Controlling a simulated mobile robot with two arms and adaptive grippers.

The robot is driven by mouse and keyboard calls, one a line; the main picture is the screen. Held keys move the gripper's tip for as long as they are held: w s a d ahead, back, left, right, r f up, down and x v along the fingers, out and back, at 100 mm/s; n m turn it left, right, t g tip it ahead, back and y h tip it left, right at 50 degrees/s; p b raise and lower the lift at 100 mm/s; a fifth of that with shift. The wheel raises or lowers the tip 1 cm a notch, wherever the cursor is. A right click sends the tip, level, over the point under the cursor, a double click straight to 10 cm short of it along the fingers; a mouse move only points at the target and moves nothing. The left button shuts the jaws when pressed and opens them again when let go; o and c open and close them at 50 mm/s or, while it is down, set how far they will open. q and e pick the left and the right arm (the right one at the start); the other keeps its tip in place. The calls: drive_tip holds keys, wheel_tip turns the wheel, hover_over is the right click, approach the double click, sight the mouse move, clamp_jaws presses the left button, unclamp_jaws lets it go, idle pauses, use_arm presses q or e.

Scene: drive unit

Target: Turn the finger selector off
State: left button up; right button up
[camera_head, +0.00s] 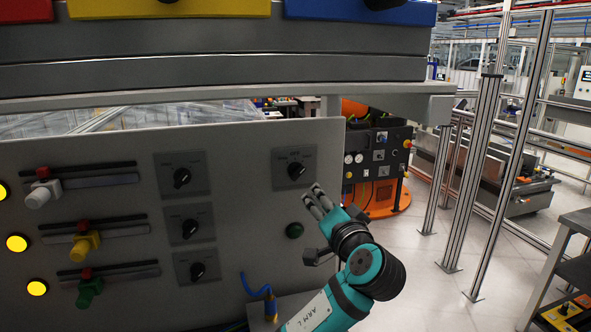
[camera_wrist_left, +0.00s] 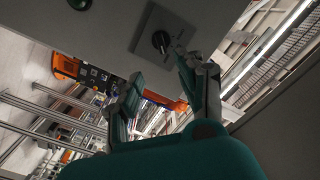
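A rotary selector (camera_head: 296,168) with a black knob on a dark square plate sits at the upper right of the grey panel. It also shows in the left wrist view (camera_wrist_left: 160,41), ahead of the fingers. Three similar selectors, top (camera_head: 182,177), middle (camera_head: 190,228) and bottom (camera_head: 197,270), form a column to its left. Their labels are too small to read, so I cannot tell which is named finger. My left gripper (camera_head: 312,194) is just below and right of the upper-right selector, its fingers apart and empty. Contact with the plate cannot be judged. My right gripper is out of view.
A dark green button (camera_head: 294,230) lies below the upper-right selector. Colored slider handles, white (camera_head: 42,194), yellow (camera_head: 84,245) and green (camera_head: 89,292), and lit yellow lamps (camera_head: 17,243) fill the left side. A blue hose fitting (camera_head: 269,303) stands at the panel's bottom.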

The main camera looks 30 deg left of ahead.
use_arm(q)
drive_tip(key=a+p, duration=0.1)
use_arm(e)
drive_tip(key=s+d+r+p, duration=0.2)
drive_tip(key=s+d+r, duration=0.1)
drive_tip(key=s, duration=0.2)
use_arm(q)
drive_tip(key=p, duration=0.1)
approach(300, 174)
drive_tip(key=x, duration=0.4)
drive_tip(key=p+x, duration=0.1)
drive_tip(key=x, duration=0.1)
drive_tip(key=p+x, duration=0.1)
drive_tip(key=x, duration=0.2)
drive_tip(key=shift+r, duration=0.2)
drive_tip(key=shift+w+a+f, duration=0.1)
drive_tip(key=shift+w+a, duration=0.2)
drive_tip(key=shift+a, duration=0.1)
drive_tip(key=c, duration=0.6)
clamp_jaws()
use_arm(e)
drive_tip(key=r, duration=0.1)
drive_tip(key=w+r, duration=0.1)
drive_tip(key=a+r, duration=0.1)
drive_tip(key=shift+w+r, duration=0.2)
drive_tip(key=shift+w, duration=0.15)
